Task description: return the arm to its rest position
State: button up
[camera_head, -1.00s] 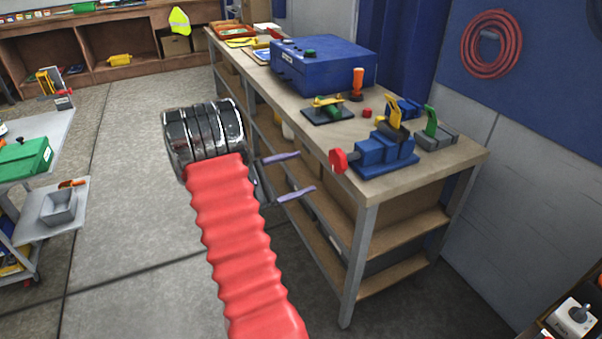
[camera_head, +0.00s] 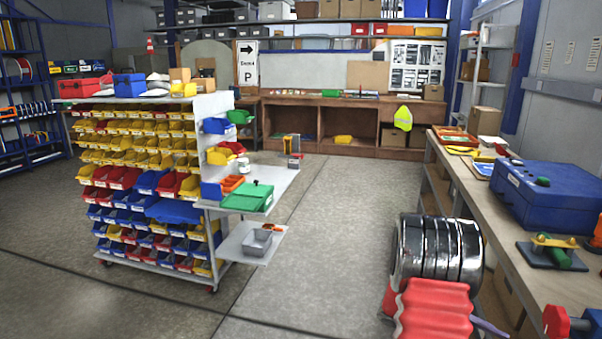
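My arm shows at the lower right, with a shiny dark and chrome ribbed joint and a red ribbed sleeve below it. Of my gripper (camera_head: 490,327), only a bit of one purple finger shows, just right of the red sleeve. The other finger is hidden or out of the picture, so I cannot tell how far apart they are. No held object shows. The arm appears beside the left side of the wooden-topped workbench (camera_head: 477,196); whether it touches the bench cannot be told.
A blue case (camera_head: 545,195) and a green-and-yellow tool (camera_head: 552,250) are on the bench. A trolley of colored bins (camera_head: 145,190) stands left, with a green case (camera_head: 247,197) and grey tray (camera_head: 262,235) on its shelves. Concrete floor (camera_head: 330,235) between is clear.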

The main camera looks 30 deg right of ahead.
jog(key=w+a+r+m+t+y, duration=0.1)
jog(key=w+a+r+t+y, duration=0.15)
jog(key=a, duration=0.75)
jog(key=w+a+r+m+t+y, duration=0.1)
jog(key=w+a+m+t+y, duration=0.2)
jog(key=a, duration=0.8)
jog(key=w+a+r+t+y, duration=0.1)
jog(key=w+a+r+t, duration=0.3)
jog(key=a, duration=0.6)
jog(key=a+r+n+t+y, duration=0.1)
jog(key=a+r+t, duration=0.3)
jog(key=a, duration=0.5)
jog(key=s+a+r+n+t+y, duration=0.1)
jog(key=a+r+t+y, duration=0.1)
jog(key=a+r, duration=0.3)
jog(key=a+t, duration=0.1)
jog(key=a, duration=0.3)
jog(key=shift+r+t, duration=0.35)
jog(key=shift+r, duration=0.05)
jog(key=shift+s+a, duration=0.1)
jog(key=shift+c, duration=0.3)
